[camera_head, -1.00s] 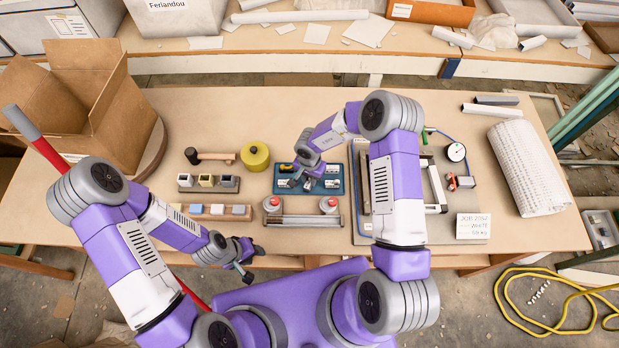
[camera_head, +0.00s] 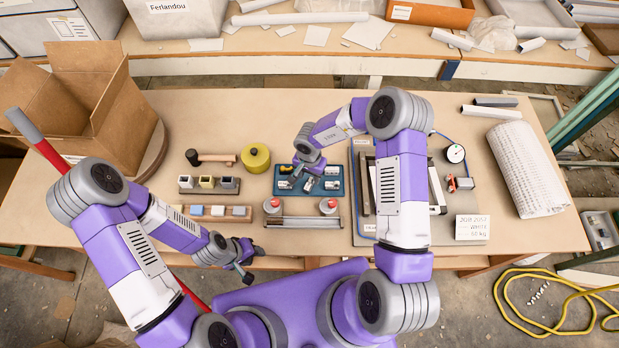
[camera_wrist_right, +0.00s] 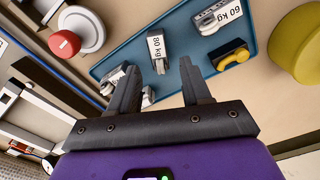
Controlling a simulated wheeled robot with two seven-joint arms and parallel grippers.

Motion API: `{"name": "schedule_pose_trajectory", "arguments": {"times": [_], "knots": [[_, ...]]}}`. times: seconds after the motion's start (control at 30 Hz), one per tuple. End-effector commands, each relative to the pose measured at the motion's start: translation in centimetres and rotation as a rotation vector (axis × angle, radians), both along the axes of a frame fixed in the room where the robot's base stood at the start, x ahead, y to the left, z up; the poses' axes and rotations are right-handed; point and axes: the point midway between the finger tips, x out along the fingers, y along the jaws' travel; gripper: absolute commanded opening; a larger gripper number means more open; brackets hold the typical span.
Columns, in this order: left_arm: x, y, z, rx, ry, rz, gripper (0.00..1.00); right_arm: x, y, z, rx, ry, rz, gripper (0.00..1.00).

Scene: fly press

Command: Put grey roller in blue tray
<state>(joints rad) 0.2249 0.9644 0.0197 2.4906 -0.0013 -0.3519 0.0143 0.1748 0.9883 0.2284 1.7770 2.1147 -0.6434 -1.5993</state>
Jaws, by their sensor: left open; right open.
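The blue tray (camera_head: 334,170) lies mid-table and holds several small labelled pieces. In the right wrist view the tray (camera_wrist_right: 185,30) shows an "80 kg" grey piece (camera_wrist_right: 159,52), a "60 kg" piece (camera_wrist_right: 218,15) and a yellow-handled piece (camera_wrist_right: 233,58). I cannot tell which thing is the grey roller. My right gripper (camera_wrist_right: 157,84) is open and empty above the tray; another labelled piece is partly hidden behind its left finger. In the head view the right gripper (camera_head: 302,172) hangs over the tray. My left gripper (camera_head: 246,262) is open and empty near the table's front edge.
Left of the tray are a yellow round container (camera_head: 256,157) and a rack of small blocks (camera_head: 208,184). A grey board (camera_head: 450,215) with a frame lies right.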

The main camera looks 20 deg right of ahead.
Motion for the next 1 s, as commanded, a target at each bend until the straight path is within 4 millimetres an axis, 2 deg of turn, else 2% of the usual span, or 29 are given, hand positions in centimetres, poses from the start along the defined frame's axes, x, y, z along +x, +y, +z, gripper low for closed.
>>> {"name": "schedule_pose_trajectory", "arguments": {"times": [0.03, 0.2, 0.4, 0.5, 0.67, 0.83, 1.0], "knots": [[0.0, 0.0, 0.5, 0.000, 0.000, 0.000, 0.43, 0.1, 0.0, 1.5, 0.002, -0.003, -0.002, 0.48], [0.0, 0.0, 1.2, 0.000, 0.000, 0.000, 0.43, 0.1, 0.0, 5.2, 0.002, -0.003, 0.000, 0.48], [0.0, 0.0, 1.8, 0.000, 0.000, 0.000, 0.43, 0.1, -0.1, 8.0, 0.001, -0.002, -0.001, 0.48], [0.0, 0.0, 1.8, 0.000, 0.000, 0.000, 0.43, 0.0, -0.1, 8.6, -0.002, -0.001, 0.001, 0.48], [0.0, 0.0, 1.8, 0.000, 0.000, 0.000, 0.43, -0.4, -1.2, 7.5, -0.054, -0.037, 0.013, 0.48], [0.0, 0.0, 1.8, 0.000, 0.000, 0.000, 0.43, -1.2, -3.1, 4.7, -0.136, -0.149, 0.066, 0.48], [0.0, 0.0, 1.8, 0.000, 0.000, 0.000, 0.43, -3.0, -3.0, 2.1, -0.120, -0.252, 0.155, 0.48]]}}
